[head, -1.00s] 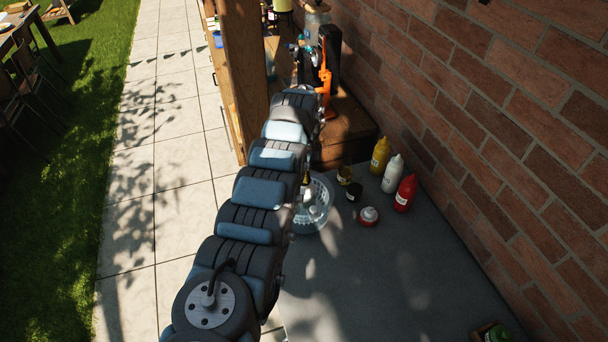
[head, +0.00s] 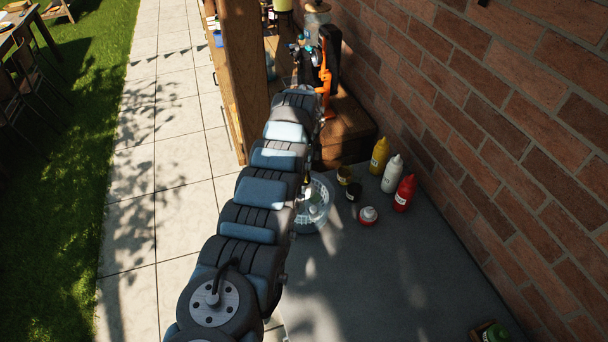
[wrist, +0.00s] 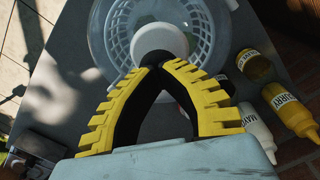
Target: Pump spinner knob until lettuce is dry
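The salad spinner is a clear round bowl with a pale slotted basket (wrist: 205,30) and a round white knob (wrist: 160,40) at its middle. In the head view the spinner (head: 325,212) stands on the grey table, partly hidden by my arm. My gripper (wrist: 156,68) has yellow, toothed fingers whose tips meet just at the knob's near edge in the wrist view. Nothing shows between the tips. I cannot tell whether they touch the knob. The gripper is hidden behind my arm in the head view. No lettuce can be made out clearly.
A brick wall (head: 500,150) borders the right. The table's front is mostly clear.

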